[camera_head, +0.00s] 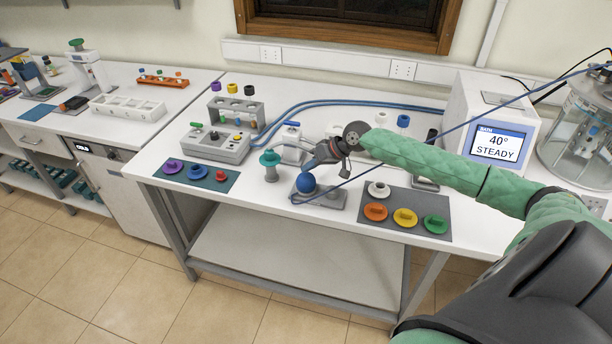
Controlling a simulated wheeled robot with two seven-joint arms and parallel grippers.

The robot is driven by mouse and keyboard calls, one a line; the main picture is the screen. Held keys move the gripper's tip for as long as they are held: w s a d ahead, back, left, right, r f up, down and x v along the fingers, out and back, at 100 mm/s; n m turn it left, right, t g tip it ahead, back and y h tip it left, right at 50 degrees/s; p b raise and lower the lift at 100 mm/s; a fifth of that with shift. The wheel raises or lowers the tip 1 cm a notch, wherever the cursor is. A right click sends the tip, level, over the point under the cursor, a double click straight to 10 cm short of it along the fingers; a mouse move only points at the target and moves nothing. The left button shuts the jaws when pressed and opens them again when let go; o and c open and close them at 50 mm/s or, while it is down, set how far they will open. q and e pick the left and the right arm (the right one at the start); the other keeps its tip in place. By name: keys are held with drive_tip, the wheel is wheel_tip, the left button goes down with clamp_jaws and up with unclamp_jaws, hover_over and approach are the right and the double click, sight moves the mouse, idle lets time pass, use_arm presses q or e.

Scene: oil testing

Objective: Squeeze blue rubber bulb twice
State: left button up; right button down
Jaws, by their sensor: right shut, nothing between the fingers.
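The blue rubber bulb (305,184) is a small round ball on a grey base plate (328,200) near the front edge of the table. My right gripper (312,166) comes in from the right on the green arm and points down and left. Its fingertips are just above and behind the bulb; whether they touch it I cannot tell. The right gripper is shut with nothing held between its fingers. My left gripper is not in view.
A teal-topped post (270,166) stands close left of the bulb. A dark mat with coloured caps (421,238) lies to the right, and a teal mat (218,184) to the left. A bath unit (497,147) stands at the right back. Blue hoses run behind.

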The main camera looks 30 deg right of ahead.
sight(309, 176)
drive_tip(key=shift+r+p, duration=1.65)
drive_tip(key=shift+r, duration=0.85)
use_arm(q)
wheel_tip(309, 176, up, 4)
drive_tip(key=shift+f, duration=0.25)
use_arm(e)
drive_tip(key=shift+r, duration=0.15)
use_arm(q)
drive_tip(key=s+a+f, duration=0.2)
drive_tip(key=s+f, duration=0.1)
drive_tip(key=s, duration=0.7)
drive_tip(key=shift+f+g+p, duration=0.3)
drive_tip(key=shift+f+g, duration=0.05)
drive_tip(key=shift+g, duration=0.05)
use_arm(e)
wheel_tip(309, 176, up, 3)
drive_tip(key=m, duration=1.6)
drive_tip(key=shift+w+d+r+m+g+y, duration=0.1)
drive_tip(key=shift+r+m+g+y, duration=0.1)
drive_tip(key=shift+m+g+y, duration=0.15)
